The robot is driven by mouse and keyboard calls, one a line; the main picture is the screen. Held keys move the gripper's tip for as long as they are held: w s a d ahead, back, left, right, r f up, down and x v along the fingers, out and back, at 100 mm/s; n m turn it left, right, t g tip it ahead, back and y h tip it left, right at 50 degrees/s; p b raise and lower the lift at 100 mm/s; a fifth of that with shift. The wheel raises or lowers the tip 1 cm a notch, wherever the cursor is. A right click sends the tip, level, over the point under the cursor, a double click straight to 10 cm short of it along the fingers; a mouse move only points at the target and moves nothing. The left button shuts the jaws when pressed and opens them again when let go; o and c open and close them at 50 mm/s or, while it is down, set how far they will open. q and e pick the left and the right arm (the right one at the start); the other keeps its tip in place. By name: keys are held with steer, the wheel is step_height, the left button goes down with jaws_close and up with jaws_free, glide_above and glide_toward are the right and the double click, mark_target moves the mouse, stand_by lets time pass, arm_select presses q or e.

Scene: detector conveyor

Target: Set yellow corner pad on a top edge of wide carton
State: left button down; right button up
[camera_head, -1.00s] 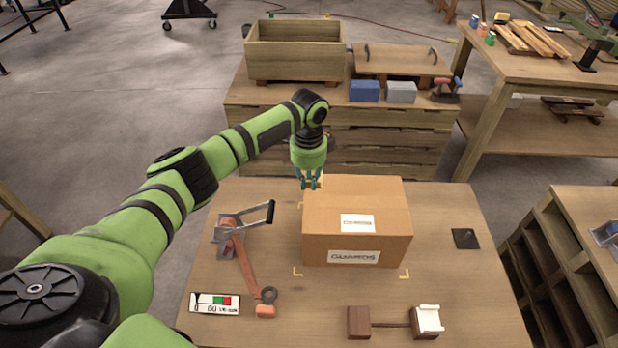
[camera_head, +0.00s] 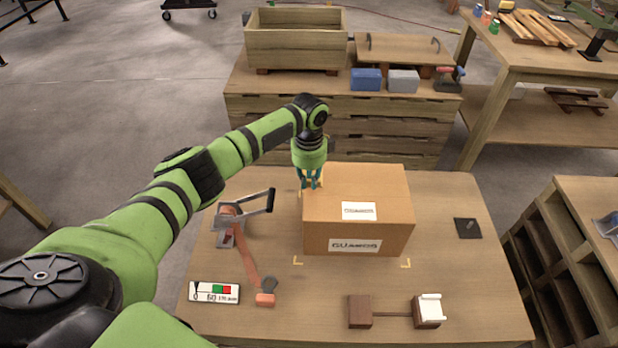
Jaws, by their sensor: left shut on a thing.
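The wide carton (camera_head: 385,195), brown and closed with white labels, sits on the table in the head view. My left gripper (camera_head: 311,182) points down at the carton's left top edge, near its back left corner. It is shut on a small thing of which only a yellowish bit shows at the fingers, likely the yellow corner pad. The fingers hide most of it, and I cannot tell whether it touches the carton. My right gripper is not in view.
A strap tool (camera_head: 233,222) with a strap lies left of the carton. A printed label card (camera_head: 214,292), a brown block tool (camera_head: 360,312) and a dark square (camera_head: 467,228) lie around it. A wooden bin (camera_head: 296,45) stands on the bench behind.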

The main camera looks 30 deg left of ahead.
mark_target(309, 186)
arm_select(q)
steer(key=shift+f+b, duration=1.35)
steer(key=shift+f, duration=0.95)
steer(key=c, duration=1.1)
jaws_free()
steer(key=shift+c, duration=0.2)
steer(key=shift+r, duration=0.25)
step_height(309, 186, up, 12)
steer(key=shift+f, duration=0.15)
